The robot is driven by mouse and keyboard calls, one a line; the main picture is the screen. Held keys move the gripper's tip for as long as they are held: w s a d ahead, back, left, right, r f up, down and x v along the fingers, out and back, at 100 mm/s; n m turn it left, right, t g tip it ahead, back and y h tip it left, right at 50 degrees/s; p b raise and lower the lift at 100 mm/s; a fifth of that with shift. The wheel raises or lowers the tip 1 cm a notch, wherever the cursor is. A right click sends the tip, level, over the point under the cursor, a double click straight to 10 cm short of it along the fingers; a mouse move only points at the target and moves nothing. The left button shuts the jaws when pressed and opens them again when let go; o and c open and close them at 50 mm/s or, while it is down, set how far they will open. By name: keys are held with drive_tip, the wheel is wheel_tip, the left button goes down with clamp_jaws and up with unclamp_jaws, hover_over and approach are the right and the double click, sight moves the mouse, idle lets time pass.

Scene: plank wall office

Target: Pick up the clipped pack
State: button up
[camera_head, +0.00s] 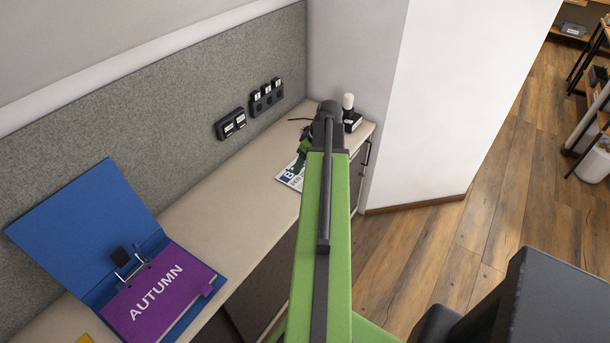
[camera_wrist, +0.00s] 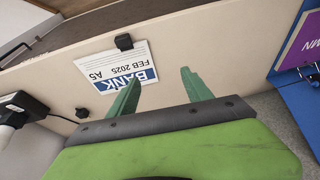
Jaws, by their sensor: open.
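The clipped pack (camera_wrist: 108,68) is a flat white paper pack with a blue band reading BANK and the text FEB 2025 A5. A black clip (camera_wrist: 124,41) grips one edge of it. In the head view the pack (camera_head: 291,178) lies on the desk toward the far end, partly hidden by my arm. My gripper (camera_wrist: 160,76) is open and empty in the wrist view, its green fingers spread. The left finger overlaps the pack's near edge in the picture; the right finger is over bare desk. I see no contact with the pack.
A blue ring binder (camera_head: 86,218) stands open on the desk (camera_head: 232,210) at left, with a purple AUTUMN sheet (camera_head: 163,296). A black device with a white top (camera_head: 348,102) sits at the far end. Sockets (camera_head: 230,124) are on the grey panel. Bare desk lies between pack and binder.

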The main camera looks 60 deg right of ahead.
drive_tip(key=s+d, duration=0.7)
drive_tip(key=s, duration=0.1)
drive_tip(key=w+b+x, duration=0.1)
drive_tip(key=b+x, duration=1)
drive_tip(key=x, duration=0.1)
drive_tip(key=shift+d+t+h+b, duration=0.25)
drive_tip(key=shift+t+h+b, duration=0.05)
drive_tip(key=shift+t, duration=0.1)
drive_tip(key=b+x, duration=0.5)
drive_tip(key=shift+f, duration=0.2)
drive_tip(key=shift+r, duration=0.2)
drive_tip(key=shift+a, duration=0.1)
clamp_jaws()
